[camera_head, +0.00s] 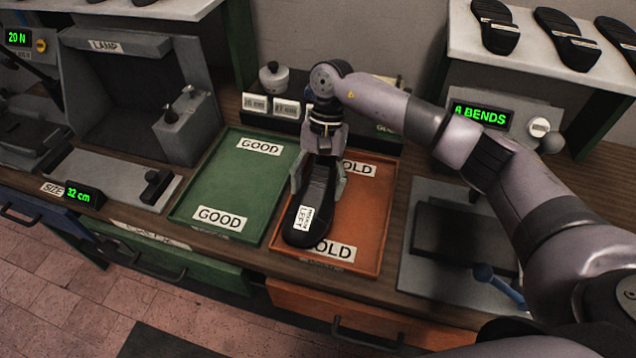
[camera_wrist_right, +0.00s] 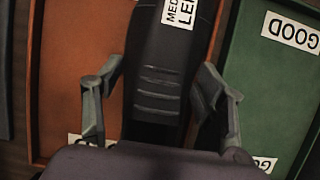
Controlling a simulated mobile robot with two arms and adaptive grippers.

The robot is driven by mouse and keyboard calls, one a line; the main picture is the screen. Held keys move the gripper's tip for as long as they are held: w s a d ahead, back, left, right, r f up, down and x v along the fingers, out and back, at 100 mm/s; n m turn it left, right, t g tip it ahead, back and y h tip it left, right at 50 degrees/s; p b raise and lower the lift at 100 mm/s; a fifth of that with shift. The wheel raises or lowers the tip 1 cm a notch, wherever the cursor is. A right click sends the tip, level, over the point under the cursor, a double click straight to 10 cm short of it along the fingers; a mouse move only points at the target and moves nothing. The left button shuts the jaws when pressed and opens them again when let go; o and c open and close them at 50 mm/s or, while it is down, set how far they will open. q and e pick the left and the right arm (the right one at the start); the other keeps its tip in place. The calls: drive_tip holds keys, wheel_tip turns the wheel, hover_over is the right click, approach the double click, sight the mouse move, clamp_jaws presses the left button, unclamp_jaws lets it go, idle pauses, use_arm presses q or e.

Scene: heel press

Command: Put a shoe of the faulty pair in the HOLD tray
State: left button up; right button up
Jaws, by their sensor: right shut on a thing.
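A black shoe (camera_head: 318,196) with a white label, its second line reading LEFT, is in my right gripper (camera_head: 319,181). The fingers are shut on its two sides, and its toe points toward the front of the bench. The shoe is over the left part of the orange HOLD tray (camera_head: 370,224) and hides part of its lettering. In the right wrist view the shoe (camera_wrist_right: 172,60) lies between the fingers, above the border of the orange tray (camera_wrist_right: 75,60) and the green tray (camera_wrist_right: 275,75). Whether the shoe touches the tray is unclear. My left gripper is not in view.
The green GOOD tray (camera_head: 236,180) is empty, directly left of the HOLD tray. A lamp station (camera_head: 130,90) stands farther left. A bend tester reading 8 BENDS (camera_head: 482,115) is at the right.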

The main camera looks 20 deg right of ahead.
drive_tip(key=o, duration=1.6)
drive_tip(key=shift+f, duration=0.1)
